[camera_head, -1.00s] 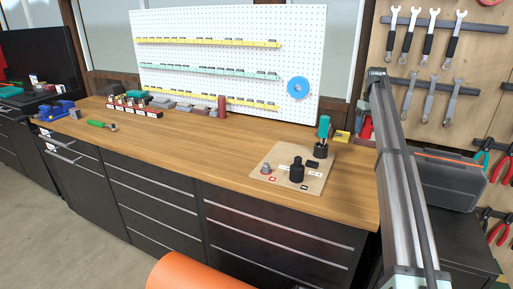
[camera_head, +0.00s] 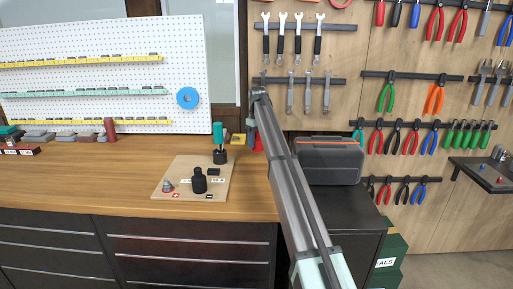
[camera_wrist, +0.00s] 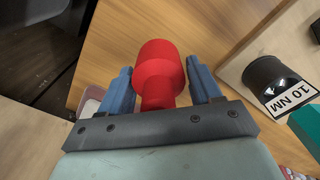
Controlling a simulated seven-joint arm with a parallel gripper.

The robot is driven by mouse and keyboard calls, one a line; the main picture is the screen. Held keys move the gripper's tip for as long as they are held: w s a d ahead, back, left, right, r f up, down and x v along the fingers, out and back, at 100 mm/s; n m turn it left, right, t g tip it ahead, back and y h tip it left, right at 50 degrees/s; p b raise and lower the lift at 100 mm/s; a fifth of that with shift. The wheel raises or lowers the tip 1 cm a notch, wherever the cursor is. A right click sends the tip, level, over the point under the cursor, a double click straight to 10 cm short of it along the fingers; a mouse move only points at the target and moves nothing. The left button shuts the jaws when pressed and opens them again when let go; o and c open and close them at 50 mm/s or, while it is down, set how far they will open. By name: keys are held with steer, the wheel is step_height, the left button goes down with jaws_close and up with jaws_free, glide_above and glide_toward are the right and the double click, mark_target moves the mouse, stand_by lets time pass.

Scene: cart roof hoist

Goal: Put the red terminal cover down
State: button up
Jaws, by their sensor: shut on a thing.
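The red terminal cover (camera_wrist: 158,72) is a stepped red cylinder, wide at its far end and narrower toward my palm. My gripper (camera_wrist: 162,85) is shut on it, with a blue finger on each side. In the head view the red cover (camera_head: 258,143) shows partly behind my arm, near the bench's back right. Bare wood of the bench (camera_wrist: 215,30) lies below it in the wrist view. I cannot tell whether the cover touches the wood. A tan board (camera_head: 217,196) lies to its left, with a red-based terminal (camera_head: 168,186) and a black cylinder (camera_head: 199,181).
A teal-handled tool (camera_head: 218,131) stands in a black holder, labelled 10 NM in the wrist view (camera_wrist: 268,72). A yellow item (camera_head: 238,139) sits beside the cover. A grey case (camera_head: 330,162) stands right of the bench. The bench front left of the board (camera_head: 110,190) is clear.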

steer(key=shift+f, duration=1.7)
steer(key=shift+f, duration=0.1)
steer(key=o, duration=1.4)
step_height(320, 180, up, 12)
steer(key=shift+r, duration=0.15)
